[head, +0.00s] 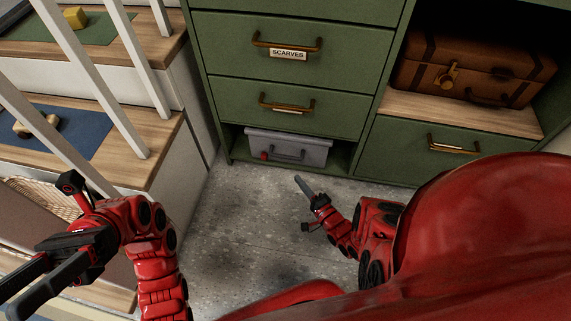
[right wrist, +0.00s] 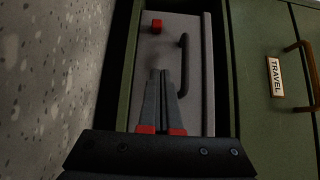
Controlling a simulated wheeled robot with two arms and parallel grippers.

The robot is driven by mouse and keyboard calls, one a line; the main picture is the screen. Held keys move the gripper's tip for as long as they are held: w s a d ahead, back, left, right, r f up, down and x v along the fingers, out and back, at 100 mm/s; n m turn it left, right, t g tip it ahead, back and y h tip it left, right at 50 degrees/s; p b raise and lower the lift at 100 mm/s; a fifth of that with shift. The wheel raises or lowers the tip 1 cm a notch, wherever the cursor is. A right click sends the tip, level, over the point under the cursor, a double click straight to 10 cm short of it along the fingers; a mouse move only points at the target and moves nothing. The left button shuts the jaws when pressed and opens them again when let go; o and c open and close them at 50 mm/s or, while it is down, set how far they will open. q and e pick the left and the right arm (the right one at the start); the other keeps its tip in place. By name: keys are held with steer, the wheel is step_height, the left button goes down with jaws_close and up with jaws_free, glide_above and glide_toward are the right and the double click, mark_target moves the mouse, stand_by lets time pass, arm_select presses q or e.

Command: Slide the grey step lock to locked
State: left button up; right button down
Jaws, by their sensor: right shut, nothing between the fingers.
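The grey step (head: 300,144) sits in the low opening at the bottom of the green cabinet. Its front carries a small red lock knob (head: 264,156) near one end and a dark bar handle. In the right wrist view, the red knob (right wrist: 156,26) and the handle (right wrist: 183,65) show on the grey front. My right gripper (head: 299,180) is shut and empty. It is above the floor in front of the step, apart from the knob, with its fingertips (right wrist: 160,73) pointing at the step front. My left gripper (head: 10,298) is open and empty at the far left.
Green drawers (head: 275,53) with brass handles rise above the step. A brown suitcase (head: 474,67) stands on a shelf at right. Wooden stairs (head: 150,140) with white balusters stand at left. The speckled floor (head: 240,220) before the cabinet is clear.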

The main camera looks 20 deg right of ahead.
mark_target(267, 154)
steer(key=w+a+b, duration=0.1)
steer(key=w+b, duration=0.1)
steer(key=w, duration=0.2)
steer(key=w+a+b, duration=0.2)
steer(key=w, duration=0.2)
steer(key=w+a+b, duration=0.2)
steer(key=w, duration=0.1)
steer(key=shift+w+b, duration=0.3)
steer(key=shift+w, duration=0.1)
arm_select(q)
steer(key=s+a+f+m+t+y, duration=0.2)
steer(key=s+a+f+m+t, duration=0.2)
steer(key=s+a+f+t, duration=0.4)
steer(key=shift+s+a+t, duration=0.6)
steer(key=shift+s+t, duration=0.2)
steer(key=shift+s, duration=0.15)
arm_select(e)
steer(key=shift+a, duration=0.1)
